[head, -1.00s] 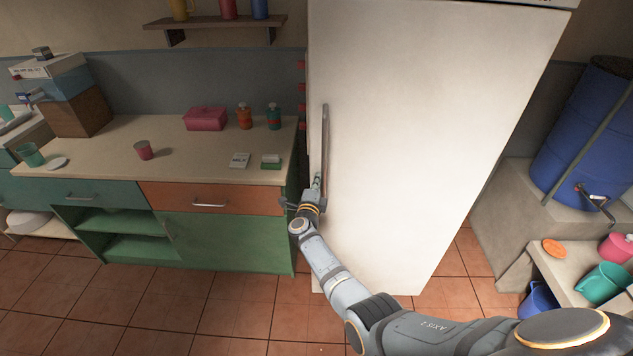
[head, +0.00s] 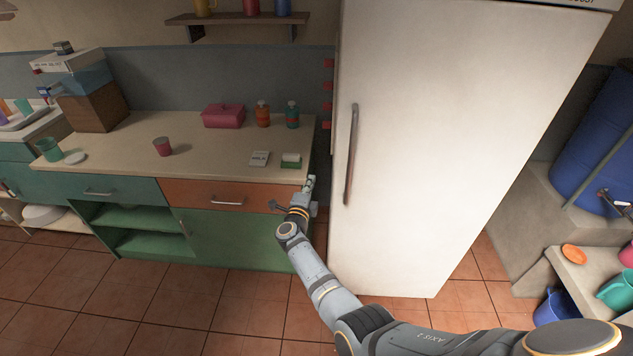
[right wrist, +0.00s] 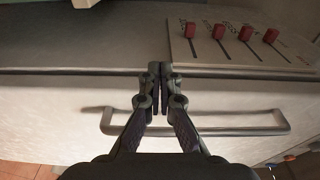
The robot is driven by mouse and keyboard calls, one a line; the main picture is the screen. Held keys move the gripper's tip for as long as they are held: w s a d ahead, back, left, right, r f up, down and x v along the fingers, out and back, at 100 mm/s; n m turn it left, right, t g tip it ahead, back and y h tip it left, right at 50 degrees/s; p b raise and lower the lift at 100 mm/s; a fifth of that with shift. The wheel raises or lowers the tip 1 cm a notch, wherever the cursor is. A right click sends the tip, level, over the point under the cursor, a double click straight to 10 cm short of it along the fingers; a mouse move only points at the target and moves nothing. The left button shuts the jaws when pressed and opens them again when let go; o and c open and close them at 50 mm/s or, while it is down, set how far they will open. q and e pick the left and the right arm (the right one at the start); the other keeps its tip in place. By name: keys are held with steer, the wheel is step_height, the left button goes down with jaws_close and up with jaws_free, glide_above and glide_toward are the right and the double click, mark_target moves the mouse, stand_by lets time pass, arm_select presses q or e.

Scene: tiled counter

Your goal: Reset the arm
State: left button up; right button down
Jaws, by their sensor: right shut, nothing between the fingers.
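My right gripper (head: 310,184) is shut and empty. In the head view it is in front of the right end of the counter, left of the white fridge (head: 450,130) and its long upright handle (head: 351,155). In the right wrist view the fingertips (right wrist: 160,75) are together. A long bar handle (right wrist: 245,130) lies behind the fingers there, not held. My left gripper is not in view.
A panel with several red sliders (right wrist: 245,33) shows in the right wrist view. The counter (head: 210,157) carries a pink box (head: 223,116), two bottles, a cup (head: 162,147) and small packets. Tiled floor (head: 230,310) lies open in front.

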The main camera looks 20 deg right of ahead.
steer(key=s+f+n+g+y, duration=0.1)
steer(key=s+f+n+y, duration=0.3)
steer(key=s+f, duration=0.55)
steer(key=s+a+f+n+g+y, duration=0.15)
steer(key=s+f+n, duration=0.5)
steer(key=f, duration=0.65)
steer(key=s+f+n+g+y, duration=0.25)
steer(key=s+f+n, duration=0.4)
steer(key=f, duration=0.45)
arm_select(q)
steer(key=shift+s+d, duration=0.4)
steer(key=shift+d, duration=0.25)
arm_select(e)
steer(key=s+d+f+n+g, duration=0.2)
steer(key=s+f, duration=0.3)
steer(key=s, duration=0.8)
steer(key=s+d+f+n+g, duration=0.3)
steer(key=s+f+g, duration=0.1)
steer(key=s, duration=0.9)
steer(key=s+d+f+n+g+y, duration=0.1)
steer(key=s+f, duration=0.4)
steer(key=s, duration=0.8)
steer(key=shift+d+f+n+g, duration=0.35)
steer(key=shift+d+n+g, duration=0.45)
steer(key=shift+d+g, duration=0.1)
